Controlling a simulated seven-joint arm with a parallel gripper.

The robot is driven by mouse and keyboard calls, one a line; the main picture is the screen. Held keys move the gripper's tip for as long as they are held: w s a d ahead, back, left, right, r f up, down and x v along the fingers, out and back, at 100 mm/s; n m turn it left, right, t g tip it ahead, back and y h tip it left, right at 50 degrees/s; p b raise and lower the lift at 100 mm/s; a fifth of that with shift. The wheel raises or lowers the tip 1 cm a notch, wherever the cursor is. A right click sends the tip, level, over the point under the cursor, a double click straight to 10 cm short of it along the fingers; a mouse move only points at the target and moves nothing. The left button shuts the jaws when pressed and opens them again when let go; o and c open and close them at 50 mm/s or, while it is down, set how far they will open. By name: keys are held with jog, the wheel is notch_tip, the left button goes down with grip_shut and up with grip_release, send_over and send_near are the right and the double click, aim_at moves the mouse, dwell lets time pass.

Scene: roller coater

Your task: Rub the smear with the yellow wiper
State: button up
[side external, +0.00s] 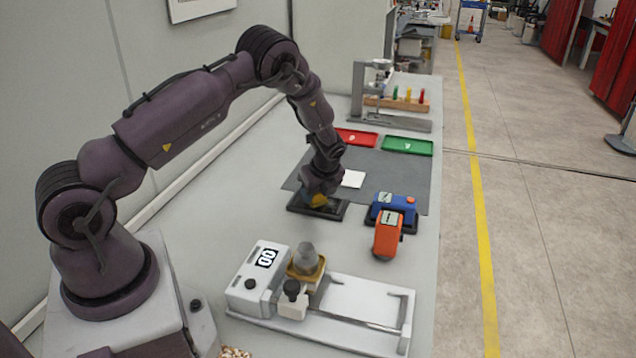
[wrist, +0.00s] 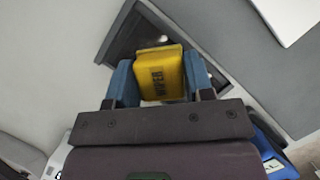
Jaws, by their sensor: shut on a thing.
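The yellow wiper (wrist: 165,75), lettered "WIPER", sits between the blue fingers of my gripper (wrist: 160,82). My gripper is shut on it. In the side external view the wiper (side external: 319,200) shows as a small yellow patch under my gripper (side external: 321,192), low over a dark tray (side external: 333,212). The same dark tray (wrist: 121,42) lies behind the wiper in the wrist view. I cannot tell whether the wiper touches it. No smear can be made out; my gripper and the wiper cover part of the tray.
A white sheet (side external: 353,179) lies on the grey mat (side external: 385,170). A blue device (side external: 381,207) and an orange one (side external: 388,236) stand to the right. Red (side external: 356,138) and green (side external: 408,147) trays lie behind. A white coater machine (side external: 340,300) stands in front.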

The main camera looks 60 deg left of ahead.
jog(key=shift+s+d, duration=0.85)
jog(key=shift+s, duration=0.05)
jog(key=w+a, duration=0.2)
jog(key=a, duration=0.1)
jog(key=shift+w, duration=0.4)
jog(key=shift+w+d, duration=0.5)
jog(key=shift+w, duration=0.1)
jog(key=shift+s+d, duration=1.45)
jog(key=w+a, duration=0.3)
notch_tip(320, 180, up, 8)
jog(key=shift+d, duration=0.1)
